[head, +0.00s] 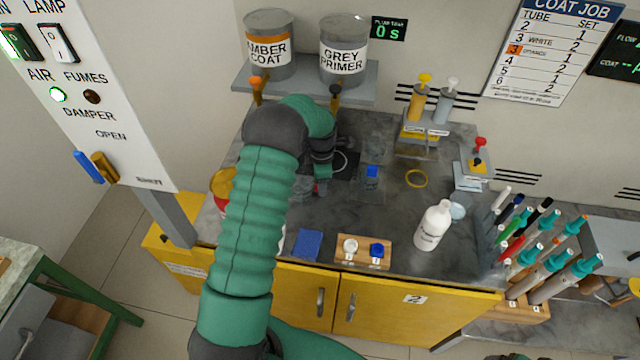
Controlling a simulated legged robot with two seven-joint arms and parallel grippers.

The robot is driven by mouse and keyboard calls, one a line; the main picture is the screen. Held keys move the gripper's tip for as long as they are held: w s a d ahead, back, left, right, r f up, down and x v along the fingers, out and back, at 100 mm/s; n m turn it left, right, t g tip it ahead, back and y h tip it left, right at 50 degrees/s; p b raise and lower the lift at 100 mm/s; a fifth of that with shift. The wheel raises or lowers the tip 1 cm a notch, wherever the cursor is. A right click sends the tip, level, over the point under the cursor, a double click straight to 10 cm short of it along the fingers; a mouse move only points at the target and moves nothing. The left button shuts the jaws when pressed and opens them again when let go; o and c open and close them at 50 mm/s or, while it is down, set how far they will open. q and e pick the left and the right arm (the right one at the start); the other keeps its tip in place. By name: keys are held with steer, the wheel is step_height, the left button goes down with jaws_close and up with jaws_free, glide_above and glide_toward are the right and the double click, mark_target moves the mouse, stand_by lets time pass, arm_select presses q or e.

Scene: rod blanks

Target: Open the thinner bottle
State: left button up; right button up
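My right gripper is not in view.
A wooden block (362,262) with a white and a blue knob sits at the front edge, beside a blue cloth (307,244). A rack of coloured rods (530,245) stands right. Two paint cans (270,62) are on the shelf.

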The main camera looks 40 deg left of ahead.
arm_select(q)
steer(key=o, duration=0.4)
steer(key=shift+s+d+f, duration=0.25)
steer(key=shift+d+f, duration=0.4)
steer(key=shift+f, duration=0.05)
steer(key=r, duration=0.2)
steer(key=w+r, duration=0.1)
steer(key=r, duration=0.2)
steer(key=shift+w+a+r, duration=0.1)
steer(key=shift+a+r, duration=0.1)
steer(key=shift+r, duration=0.15)
step_height(320, 180, up, 7)
steer(key=s+d+m, duration=0.5)
steer(key=d+m, duration=0.2)
steer(key=m, duration=0.2)
steer(key=s+d+m+t, duration=0.1)
steer(key=s+d+m, duration=0.5)
steer(key=m, duration=0.3)
steer(key=s+d+m+t, duration=0.1)
steer(key=s+d+m, duration=0.5)
steer(key=d+m, duration=0.3)
steer(key=shift+s+f, duration=0.25)
steer(key=shift+f, duration=0.15)
